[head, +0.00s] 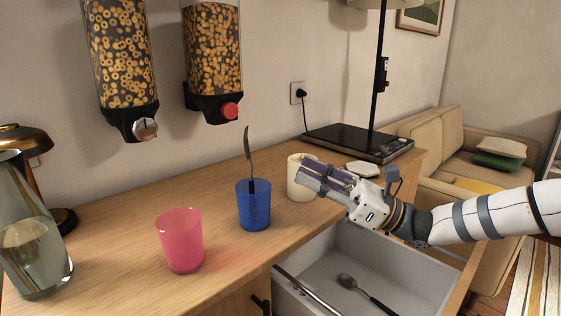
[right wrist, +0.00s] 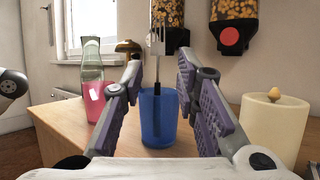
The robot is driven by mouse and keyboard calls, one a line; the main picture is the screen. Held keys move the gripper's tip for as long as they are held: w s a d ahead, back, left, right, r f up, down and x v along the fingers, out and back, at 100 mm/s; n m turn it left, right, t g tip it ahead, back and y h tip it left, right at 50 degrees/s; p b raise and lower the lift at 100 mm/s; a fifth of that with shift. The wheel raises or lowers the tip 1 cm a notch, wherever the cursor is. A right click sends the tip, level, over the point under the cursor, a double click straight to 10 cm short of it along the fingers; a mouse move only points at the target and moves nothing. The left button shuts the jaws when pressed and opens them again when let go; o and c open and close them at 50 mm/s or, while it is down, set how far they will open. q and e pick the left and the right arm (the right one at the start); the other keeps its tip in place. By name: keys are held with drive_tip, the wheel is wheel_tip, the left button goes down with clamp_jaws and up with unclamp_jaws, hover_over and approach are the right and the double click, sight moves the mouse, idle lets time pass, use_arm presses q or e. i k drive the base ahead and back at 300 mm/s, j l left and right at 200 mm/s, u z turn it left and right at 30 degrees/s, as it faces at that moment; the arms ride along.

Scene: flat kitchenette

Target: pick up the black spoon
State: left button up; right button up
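A spoon with a black handle (head: 368,293) lies in the open drawer (head: 340,240), its metal bowl toward the back. A fork-like utensil (head: 248,145) stands in the blue cup (head: 254,208) on the counter, dark handle down; its tines (right wrist: 157,42) show in the right wrist view. My right gripper (head: 308,172) is above the counter's front edge, to the right of the blue cup (right wrist: 158,125). In the right wrist view its fingers (right wrist: 158,75) are spread and empty, with the cup and utensil seen between them, apart from the fingers. My left gripper is not identifiable.
A pink cup (head: 180,240) and a glass vase (head: 30,235) stand to the left. A cream container (head: 299,186) is behind my right gripper. Another long utensil (head: 305,290) lies in the drawer. Cereal dispensers (head: 122,55) hang on the wall above the counter.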

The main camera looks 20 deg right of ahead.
sight(348, 280)
drive_tip(key=k, duration=1)
